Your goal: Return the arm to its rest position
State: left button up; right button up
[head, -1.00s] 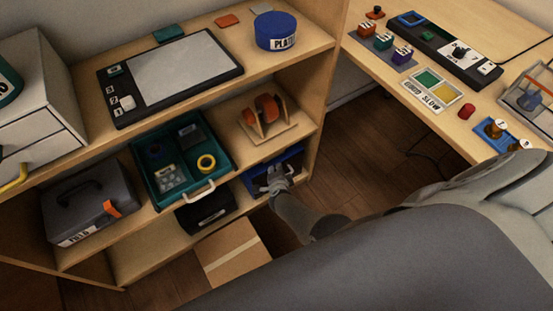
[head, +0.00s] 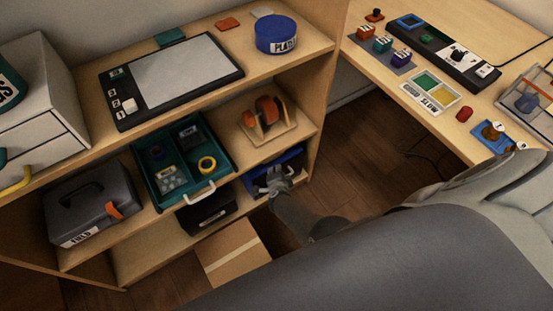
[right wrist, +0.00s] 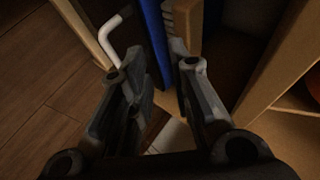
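My right gripper (head: 276,177) is at the lower shelf, in front of a blue bin (head: 293,160). In the right wrist view its two fingers (right wrist: 152,75) are apart, with nothing held between them. The blue bin's side (right wrist: 153,40) rises beyond the fingers, and a white handle (right wrist: 112,38) shows to the left of it. Whether a finger touches the bin is unclear. My right arm fills the bottom of the head view. My left gripper is not in view.
The wooden shelf unit holds a teal bin (head: 150,192), a grey toolbox (head: 100,216) and an orange reel on a stand (head: 264,112). A cardboard box (head: 227,251) stands on the floor below my gripper. A workbench (head: 440,122) with parts is at right.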

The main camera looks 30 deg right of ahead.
pick_arm(q)
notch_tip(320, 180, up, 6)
jog(key=p, duration=0.6)
pick_arm(e)
notch_tip(320, 180, up, 6)
jog(key=s+a+f+n+g+y+p, duration=0.1)
jog(key=s+f+n, duration=0.25)
jog(key=s, duration=0.35)
jog(key=s+a+f+n+g+y+p, duration=0.1)
jog(key=s+a+f+n+y+p, duration=0.1)
jog(key=s+n, duration=0.45)
jog(key=s+a+f+n+g+y+p, duration=0.1)
jog(key=s+f+n, duration=0.15)
jog(key=s, duration=0.65)
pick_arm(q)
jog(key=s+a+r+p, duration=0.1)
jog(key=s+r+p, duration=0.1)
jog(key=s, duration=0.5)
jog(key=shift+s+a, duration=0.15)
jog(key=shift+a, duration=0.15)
pick_arm(e)
jog(key=s+d+f+n+g, duration=0.1)
jog(key=s+n+g, duration=0.4)
jog(key=s, duration=1.7)
jog(key=n, duration=0.4)
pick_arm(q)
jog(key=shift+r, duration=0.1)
pick_arm(e)
jog(key=shift+f, duration=0.1)
